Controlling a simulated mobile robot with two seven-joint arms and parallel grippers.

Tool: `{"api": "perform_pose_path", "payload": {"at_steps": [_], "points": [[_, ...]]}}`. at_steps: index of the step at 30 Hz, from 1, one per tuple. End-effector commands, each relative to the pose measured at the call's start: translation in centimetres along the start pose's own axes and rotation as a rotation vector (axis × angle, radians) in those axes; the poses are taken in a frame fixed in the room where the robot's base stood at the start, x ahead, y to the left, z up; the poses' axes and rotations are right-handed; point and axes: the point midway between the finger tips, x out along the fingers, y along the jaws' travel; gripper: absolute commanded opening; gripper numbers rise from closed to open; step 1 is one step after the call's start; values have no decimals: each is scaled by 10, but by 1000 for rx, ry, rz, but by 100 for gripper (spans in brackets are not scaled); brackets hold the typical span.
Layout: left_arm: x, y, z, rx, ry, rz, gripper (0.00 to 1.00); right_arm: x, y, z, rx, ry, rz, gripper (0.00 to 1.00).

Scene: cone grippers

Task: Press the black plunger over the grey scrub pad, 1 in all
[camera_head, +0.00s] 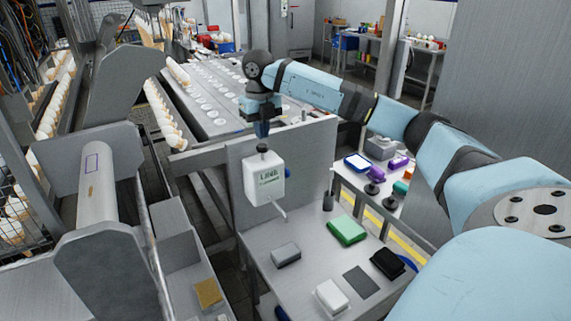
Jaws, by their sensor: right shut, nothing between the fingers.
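A white bottle-shaped dispenser (264,178) with green lettering is mounted on the upright metal panel. Its black plunger (262,148) is on top, and a thin pale spout (279,209) points down below it. A grey scrub pad (286,253) lies on the metal bench below the dispenser. My right gripper (262,131) points down, shut and empty, just above the plunger. A small gap seems to show between the fingertips and the plunger. My left gripper is not in view.
The bench (315,262) also holds a green pad (347,230), a white block (331,296), a flat dark grey piece (361,281) and a black item (387,263). A dark upright cylinder (328,201) stands by the panel. A tan sponge (208,292) lies lower left.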

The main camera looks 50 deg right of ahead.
Motion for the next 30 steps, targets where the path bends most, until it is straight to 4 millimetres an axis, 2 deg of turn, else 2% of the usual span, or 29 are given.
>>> {"api": "perform_pose_path", "payload": {"at_steps": [30], "points": [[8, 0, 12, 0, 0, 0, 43, 32, 0, 0, 0, 0, 0, 0]]}}
